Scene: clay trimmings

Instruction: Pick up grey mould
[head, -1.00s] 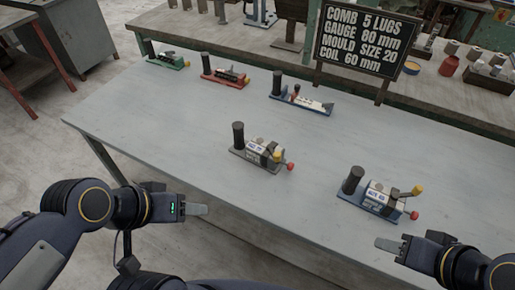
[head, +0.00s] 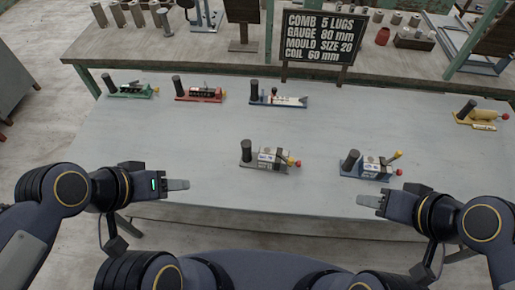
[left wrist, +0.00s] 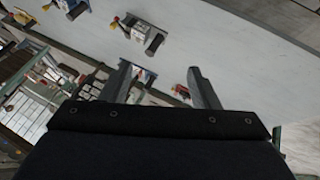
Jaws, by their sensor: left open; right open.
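The grey mould (head: 268,159), a small device on a grey base with a black upright post at its left and a red knob at its right, stands on the front half of the table (head: 215,135). My left gripper (head: 178,184) is open and empty, left of the grey mould and nearer to me, apart from it. My right gripper (head: 369,200) is open and empty, in front of a similar blue-based mould (head: 370,167). The left wrist view shows the two parted fingers of my left gripper (left wrist: 164,88) with nothing between them; which moulds appear there is unclear.
Green (head: 130,91), red (head: 200,94) and another blue-based (head: 278,98) device stand along the table's back. A yellow one (head: 482,117) is at the far right. A black sign (head: 323,38) stands behind. The table left of the grey mould is clear.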

